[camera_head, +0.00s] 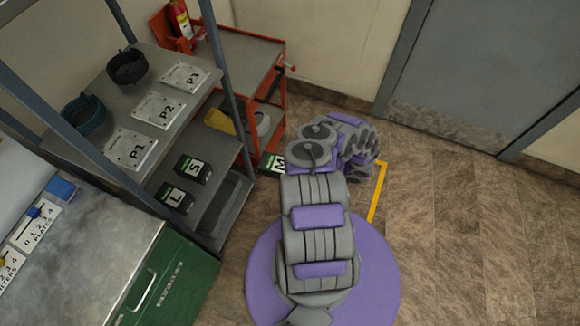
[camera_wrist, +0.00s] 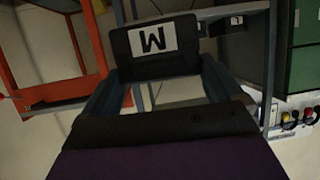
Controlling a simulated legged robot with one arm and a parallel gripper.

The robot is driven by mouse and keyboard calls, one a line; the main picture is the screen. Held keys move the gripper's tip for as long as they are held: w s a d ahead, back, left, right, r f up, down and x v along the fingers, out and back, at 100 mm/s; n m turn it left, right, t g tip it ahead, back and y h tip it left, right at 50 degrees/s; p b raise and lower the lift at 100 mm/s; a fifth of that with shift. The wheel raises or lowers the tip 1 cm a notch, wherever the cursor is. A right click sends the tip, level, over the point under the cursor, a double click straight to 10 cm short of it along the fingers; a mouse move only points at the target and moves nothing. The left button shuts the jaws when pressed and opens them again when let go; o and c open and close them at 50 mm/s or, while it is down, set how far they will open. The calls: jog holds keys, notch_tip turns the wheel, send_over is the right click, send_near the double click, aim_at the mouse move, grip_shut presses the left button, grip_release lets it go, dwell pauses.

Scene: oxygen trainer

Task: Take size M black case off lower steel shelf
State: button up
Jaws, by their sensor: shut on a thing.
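The size M black case (camera_wrist: 190,48) is between my gripper's fingertips (camera_wrist: 155,85) in the wrist view, its white M label facing the camera. My gripper is shut on it. In the head view the M case (camera_head: 275,163) shows just left of my arm, in front of the shelf and partly hidden by the arm. The lower steel shelf (camera_head: 222,160) holds the S case (camera_head: 193,169) and the L case (camera_head: 176,198). My gripper's fingers are hidden behind my arm in the head view.
The upper shelf (camera_head: 140,105) carries plates P1, P2, P3 and two dark round holders. A red cart (camera_head: 250,48) stands behind the shelf. Open floor (camera_head: 450,230) lies to the right, with yellow tape (camera_head: 377,192).

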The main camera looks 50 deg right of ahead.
jog(key=s+d+b, duration=0.2)
jog(key=s+d, duration=0.1)
jog(key=s, duration=0.6)
jog(key=shift+d, duration=0.15)
dwell(0.4)
